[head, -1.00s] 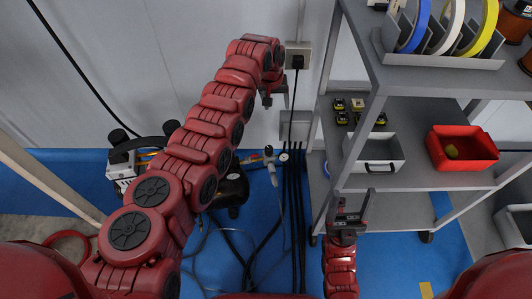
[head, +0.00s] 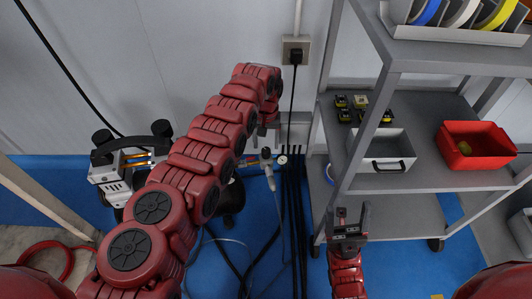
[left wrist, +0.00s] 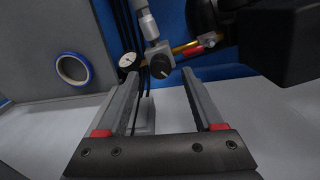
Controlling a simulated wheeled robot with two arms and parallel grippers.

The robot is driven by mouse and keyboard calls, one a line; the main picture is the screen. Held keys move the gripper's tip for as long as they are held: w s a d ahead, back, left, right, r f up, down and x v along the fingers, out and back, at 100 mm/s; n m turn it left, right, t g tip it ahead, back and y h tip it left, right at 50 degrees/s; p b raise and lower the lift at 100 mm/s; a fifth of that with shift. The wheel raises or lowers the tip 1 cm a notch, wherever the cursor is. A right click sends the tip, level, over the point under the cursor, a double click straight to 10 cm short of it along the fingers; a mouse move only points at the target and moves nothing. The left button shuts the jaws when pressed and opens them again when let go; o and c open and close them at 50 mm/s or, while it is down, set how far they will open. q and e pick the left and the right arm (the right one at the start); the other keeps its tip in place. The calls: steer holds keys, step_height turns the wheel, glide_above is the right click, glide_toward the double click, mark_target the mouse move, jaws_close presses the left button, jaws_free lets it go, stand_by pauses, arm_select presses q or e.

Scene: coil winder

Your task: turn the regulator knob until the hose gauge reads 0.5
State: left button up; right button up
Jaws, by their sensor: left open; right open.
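The regulator's black knob (head: 265,153) sits low by the wall, and the small white round hose gauge (head: 282,160) is just right of it. In the left wrist view the knob (left wrist: 162,66) lies between and just beyond the fingertips of my left gripper (left wrist: 160,74), which is open and empty. The gauge (left wrist: 128,60) shows outside the left finger; its reading is too small to tell. In the head view my left gripper (head: 264,128) is above the knob, partly hidden by my arm. My right gripper (head: 351,217) is open and empty before the shelf.
A grey shelf rack (head: 400,80) stands at right, with a grey bin (head: 385,163) and a red bin (head: 475,145). A black tank (head: 232,195) is partly behind my left arm. Black cables (head: 291,200) run down beside the gauge. A blue-rimmed ring (left wrist: 72,69) is at left.

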mark_target(266, 150)
arm_select(q)
steer(key=shift+f+b, duration=0.7)
steer(key=shift+f, duration=0.9)
steer(key=shift+c, duration=0.2)
jaws_close()
